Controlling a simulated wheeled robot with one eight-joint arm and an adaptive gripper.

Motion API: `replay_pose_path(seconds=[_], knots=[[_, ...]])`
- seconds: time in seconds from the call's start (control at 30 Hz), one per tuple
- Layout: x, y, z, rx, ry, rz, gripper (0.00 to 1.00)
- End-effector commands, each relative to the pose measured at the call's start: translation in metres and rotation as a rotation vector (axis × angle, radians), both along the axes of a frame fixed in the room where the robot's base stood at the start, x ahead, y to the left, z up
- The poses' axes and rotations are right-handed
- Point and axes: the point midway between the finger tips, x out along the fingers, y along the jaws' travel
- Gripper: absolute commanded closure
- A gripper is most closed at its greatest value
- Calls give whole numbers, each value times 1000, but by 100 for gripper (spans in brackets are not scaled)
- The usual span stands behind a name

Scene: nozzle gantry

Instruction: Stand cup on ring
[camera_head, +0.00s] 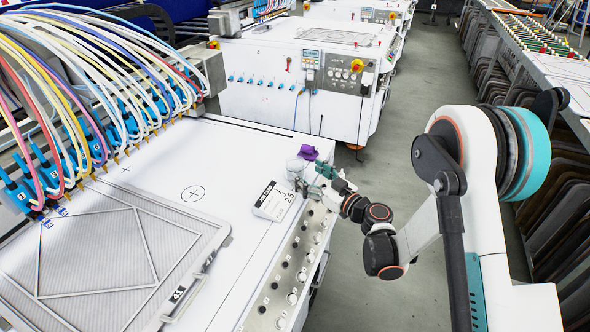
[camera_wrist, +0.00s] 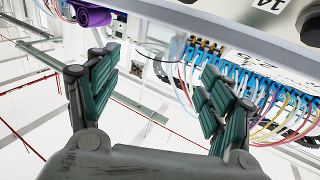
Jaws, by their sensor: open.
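A clear cup (camera_head: 295,166) stands near the right edge of the white machine top. It also shows as a see-through shape in the wrist view (camera_wrist: 162,42). The ring (camera_head: 192,193) is a thin dark circle with a cross inside, marked on the white top left of the cup; its inside is bare. My gripper (camera_head: 322,171) is at the table edge, just right of the cup. In the wrist view my gripper (camera_wrist: 162,75) is open and empty, with the cup ahead between the finger directions. I cannot tell whether the fingertips reach beside it.
A purple object (camera_head: 308,152) sits close behind the cup. A framed screen (camera_head: 110,258) lies at left, below a row of nozzles with coloured hoses (camera_head: 110,95). The white top between cup and ring looks clear.

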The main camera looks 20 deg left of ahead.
Motion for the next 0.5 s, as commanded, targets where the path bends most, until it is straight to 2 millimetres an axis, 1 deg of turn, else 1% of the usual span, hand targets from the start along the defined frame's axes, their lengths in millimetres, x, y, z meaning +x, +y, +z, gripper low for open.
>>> replay_pose_path(seconds=[0.03, 0.1, 0.27, 0.33, 0.5], knots=[[3, 7, -2, 0, 0, 1, 26], [7, 12, -2, 0, 0, 0, 26], [11, 18, -1, 0, 0, 0, 26], [15, 24, -3, 0, 0, 0, 26], [29, 45, -5, 0, 0, 1, 26]])
